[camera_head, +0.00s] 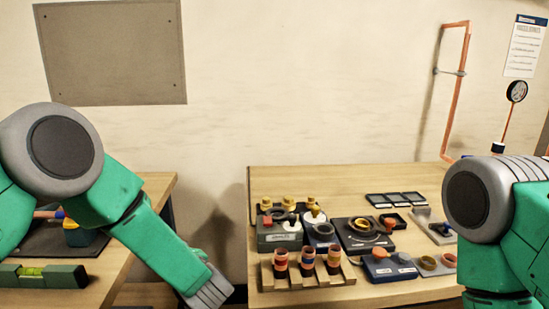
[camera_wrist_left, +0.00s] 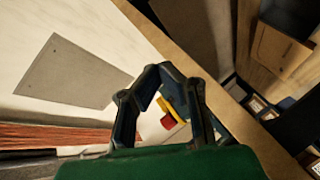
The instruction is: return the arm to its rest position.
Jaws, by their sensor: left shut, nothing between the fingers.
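My left arm (camera_head: 150,235) comes in from the left in the head view and slants down to the right, across the gap between the two tables. Its grey wrist end (camera_head: 208,290) is at the bottom edge, and the fingers do not show there. In the left wrist view my left gripper (camera_wrist_left: 160,70) is shut and empty, its dark fingers meeting at the tips. A red and yellow object (camera_wrist_left: 170,117) shows behind the fingers, apart from them as far as I can tell. My right arm (camera_head: 490,210) is at the right edge; its gripper is outside the picture.
The right wooden table (camera_head: 400,292) holds a rack (camera_head: 308,277) of ringed cylinders, several trays and small parts. A copper pipe (camera_head: 459,90) and gauge (camera_head: 517,91) are by the wall. The left table (camera_head: 115,270) carries a green spirit level (camera_head: 40,275).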

